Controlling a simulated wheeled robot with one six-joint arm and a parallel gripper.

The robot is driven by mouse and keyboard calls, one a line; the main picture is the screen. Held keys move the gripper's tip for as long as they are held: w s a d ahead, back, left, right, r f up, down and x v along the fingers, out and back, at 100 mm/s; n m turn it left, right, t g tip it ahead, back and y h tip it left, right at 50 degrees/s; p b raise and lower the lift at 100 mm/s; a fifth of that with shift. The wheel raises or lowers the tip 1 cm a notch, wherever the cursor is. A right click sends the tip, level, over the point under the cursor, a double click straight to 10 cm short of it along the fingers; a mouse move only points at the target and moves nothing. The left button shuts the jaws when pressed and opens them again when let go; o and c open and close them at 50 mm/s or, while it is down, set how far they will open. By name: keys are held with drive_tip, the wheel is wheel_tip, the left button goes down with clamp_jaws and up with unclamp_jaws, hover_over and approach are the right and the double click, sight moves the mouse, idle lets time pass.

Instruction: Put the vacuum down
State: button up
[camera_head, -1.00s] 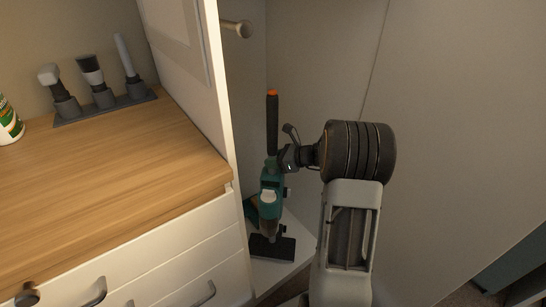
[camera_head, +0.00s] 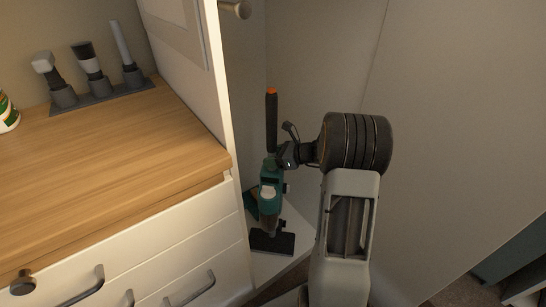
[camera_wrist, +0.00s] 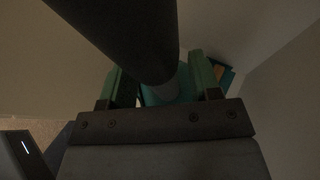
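The vacuum (camera_head: 269,195) is a teal and grey upright stick with a black handle and an orange tip. It stands upright in the head view in a narrow white recess, its dark floor head (camera_head: 272,243) on or just above the white recess floor (camera_head: 290,262); I cannot tell if it touches. My gripper (camera_head: 283,158) is at the vacuum's upper part, below the black handle. In the wrist view the vacuum's dark shaft (camera_wrist: 135,35) passes between the two green-padded fingers of my gripper (camera_wrist: 160,88), which appear closed around it.
A wooden-topped white drawer unit (camera_head: 110,160) stands to the left, with a tall white panel (camera_head: 212,80) beside the recess. A holder with several attachments (camera_head: 100,98) sits on the wooden top. A plain wall is behind and to the right.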

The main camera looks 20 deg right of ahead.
drive_tip(key=shift+r, duration=0.2)
drive_tip(key=p+v, duration=0.4)
drive_tip(key=v, duration=0.7)
drive_tip(key=s+a+r+n+g+h, duration=0.2)
drive_tip(key=s+a+n, duration=0.6)
drive_tip(key=n, duration=0.5)
drive_tip(key=s+a+r+n+g+h, duration=0.2)
drive_tip(key=s+a+n+g+h, duration=0.2)
drive_tip(key=s+a+n+h, duration=0.3)
drive_tip(key=s+a+n, duration=0.1)
drive_tip(key=a+n, duration=0.2)
drive_tip(key=n, duration=0.4)
drive_tip(key=shift+a+g+h, duration=0.3)
drive_tip(key=shift+a+g, duration=0.1)
drive_tip(key=shift+r, duration=0.1)
